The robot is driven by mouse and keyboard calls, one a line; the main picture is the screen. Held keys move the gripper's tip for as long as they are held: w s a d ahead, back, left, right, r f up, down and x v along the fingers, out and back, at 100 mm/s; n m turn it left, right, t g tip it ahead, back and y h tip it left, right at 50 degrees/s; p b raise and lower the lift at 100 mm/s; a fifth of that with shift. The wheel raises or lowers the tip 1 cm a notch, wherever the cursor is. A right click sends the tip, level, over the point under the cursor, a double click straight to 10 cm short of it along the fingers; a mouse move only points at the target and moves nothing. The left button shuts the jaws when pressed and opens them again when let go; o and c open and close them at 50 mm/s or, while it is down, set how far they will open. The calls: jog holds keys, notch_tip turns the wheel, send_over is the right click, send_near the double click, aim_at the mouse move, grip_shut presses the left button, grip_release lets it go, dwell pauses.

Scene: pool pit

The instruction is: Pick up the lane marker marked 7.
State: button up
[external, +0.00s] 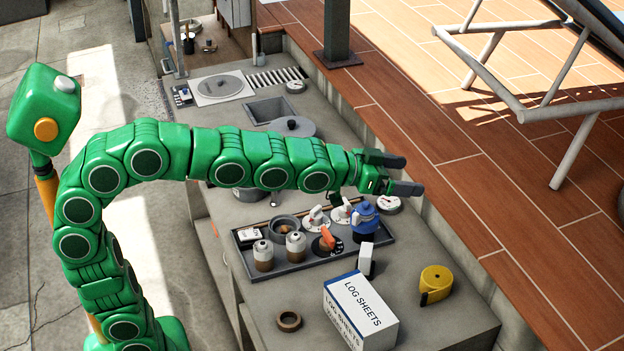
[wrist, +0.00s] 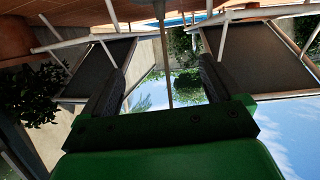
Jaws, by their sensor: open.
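No legible 7 shows in either view, so I cannot tell which piece is the lane marker marked 7. A small dark block with a white label (external: 249,236) lies at the left end of the dark tray (external: 335,258). Another small dark labelled block (external: 182,95) lies at the far end of the counter. My gripper (external: 407,175) is open and empty, above the counter's right edge beyond the tray. In the wrist view, its two dark fingers (wrist: 160,88) are apart with nothing between them.
The tray holds jars, dials and a blue valve-like piece (external: 364,218). The log sheets box (external: 362,310), a yellow tape measure (external: 435,284) and a brown ring (external: 289,321) stand nearer. A white-framed lounger (external: 520,110) is at the right.

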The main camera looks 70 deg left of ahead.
jog(key=w+a+f+n+g, duration=0.2)
jog(key=a+f+n, duration=0.4)
jog(key=f, duration=0.5)
jog(key=n+g+h, duration=0.2)
jog(key=n+h, duration=0.3)
jog(key=n, duration=1.4)
send_near(371, 269)
notch_tip(371, 269, up, 11)
jog(key=d, duration=0.3)
jog(key=f+n, duration=0.1)
jog(key=f, duration=0.1)
jog(key=w+a+f+n, duration=0.1)
jog(key=f+n, duration=0.1)
jog(key=a+f+n+t, duration=0.1)
jog(key=f+n, duration=0.1)
jog(key=f, duration=0.1)
jog(key=shift+w+a, duration=0.1)
jog(key=shift+w, duration=0.15)
jog(key=shift+a+f+n, duration=0.1)
jog(key=shift+f+n, duration=0.2)
jog(key=shift+f, duration=0.2)
jog(key=shift+w, duration=0.1)
jog(key=shift+d+x, duration=0.25)
jog(key=shift+x, duration=3.55)
